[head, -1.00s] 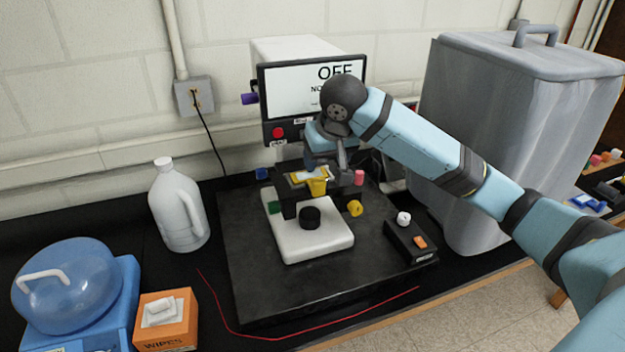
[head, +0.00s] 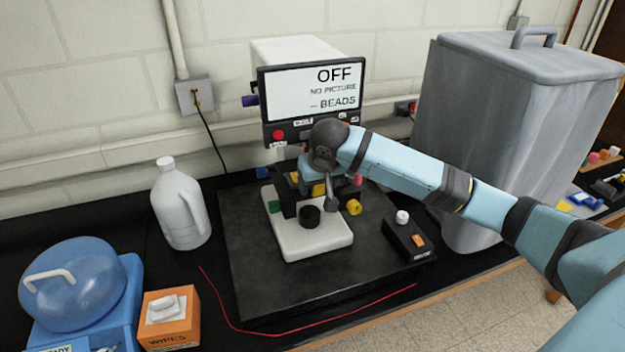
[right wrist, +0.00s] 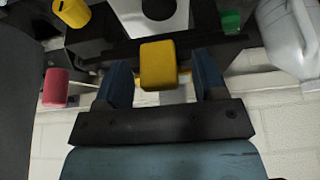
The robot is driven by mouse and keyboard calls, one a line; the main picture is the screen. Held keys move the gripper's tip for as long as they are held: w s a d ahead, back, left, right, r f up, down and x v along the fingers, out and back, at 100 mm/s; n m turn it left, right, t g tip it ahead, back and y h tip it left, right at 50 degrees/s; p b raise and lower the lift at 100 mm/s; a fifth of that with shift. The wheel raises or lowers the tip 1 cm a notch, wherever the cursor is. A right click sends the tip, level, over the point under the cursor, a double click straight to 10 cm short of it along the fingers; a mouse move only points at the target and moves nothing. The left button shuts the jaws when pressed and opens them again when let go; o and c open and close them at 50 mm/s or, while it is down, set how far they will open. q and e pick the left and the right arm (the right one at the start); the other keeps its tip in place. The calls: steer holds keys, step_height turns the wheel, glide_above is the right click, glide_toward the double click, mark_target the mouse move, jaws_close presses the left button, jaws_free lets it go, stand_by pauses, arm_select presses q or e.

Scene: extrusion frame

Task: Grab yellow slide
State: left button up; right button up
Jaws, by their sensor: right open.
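The yellow slide (head: 318,189) is on the microscope stage, partly hidden by my right wrist in the head view. In the right wrist view, its yellow end (right wrist: 158,65) shows between the two blue fingers. My right gripper (right wrist: 162,78) is open, with a finger on each side of the yellow end and visible gaps on both sides. In the head view, my right gripper (head: 312,172) is over the stage and its fingertips are mostly hidden. My left gripper is in neither view.
The microscope's white base (head: 315,240) stands on a dark slab, with a screen reading OFF (head: 310,90) behind. A yellow knob (head: 354,207) and pink knob (right wrist: 55,88) are close by. A white jug (head: 181,205) stands left, a large grey bin (head: 500,130) right.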

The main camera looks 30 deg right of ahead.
steer(key=c, duration=1)
steer(key=shift+r, duration=0.1)
